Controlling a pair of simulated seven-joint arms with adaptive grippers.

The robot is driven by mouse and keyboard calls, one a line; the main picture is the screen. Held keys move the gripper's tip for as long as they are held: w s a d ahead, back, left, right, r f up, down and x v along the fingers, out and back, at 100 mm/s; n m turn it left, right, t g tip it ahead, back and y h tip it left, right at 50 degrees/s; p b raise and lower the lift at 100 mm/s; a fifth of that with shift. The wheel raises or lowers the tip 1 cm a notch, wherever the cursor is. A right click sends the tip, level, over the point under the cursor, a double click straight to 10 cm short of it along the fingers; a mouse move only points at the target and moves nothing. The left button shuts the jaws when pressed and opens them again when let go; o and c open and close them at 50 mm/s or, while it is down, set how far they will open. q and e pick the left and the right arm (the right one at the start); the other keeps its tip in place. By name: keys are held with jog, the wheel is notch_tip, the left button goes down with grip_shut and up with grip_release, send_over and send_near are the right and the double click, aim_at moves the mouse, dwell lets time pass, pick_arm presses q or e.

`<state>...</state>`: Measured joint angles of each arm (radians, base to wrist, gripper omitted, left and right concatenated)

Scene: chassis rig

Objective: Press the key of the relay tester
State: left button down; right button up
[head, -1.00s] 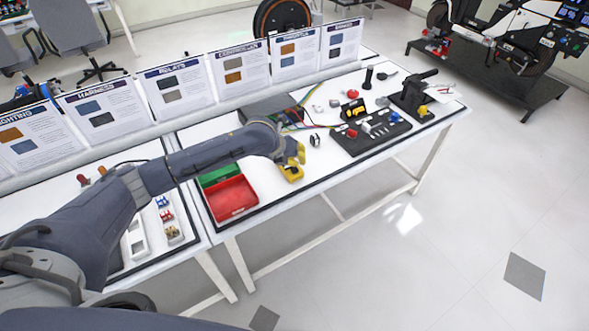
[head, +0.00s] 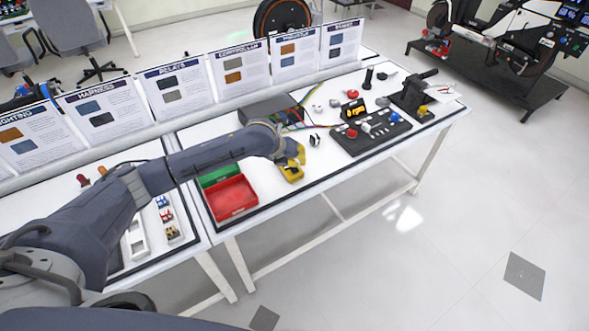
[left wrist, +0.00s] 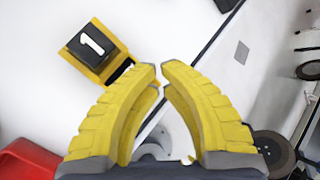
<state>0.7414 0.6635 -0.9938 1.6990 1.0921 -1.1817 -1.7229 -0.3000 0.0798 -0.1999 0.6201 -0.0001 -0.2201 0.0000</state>
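A small yellow box with a dark top, apparently the relay tester (head: 291,174), sits near the front edge of the white table, right of the red bin. My right gripper is not in view.
Red (head: 232,197) and green (head: 219,175) bins stand left of the box. A black panel with knobs (head: 370,132) lies to the right, with a small black-and-white part (head: 314,140) between. A grey unit with coloured wires (head: 268,108) is behind. Upright cards line the back.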

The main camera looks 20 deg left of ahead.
pick_arm(q)
jog(key=shift+f, duration=0.75)
dwell(0.8)
jog(key=shift+r, duration=0.15)
dwell(0.3)
jog(key=shift+r, duration=0.8)
jog(key=shift+r, duration=0.1)
jog(key=shift+r, duration=2.4)
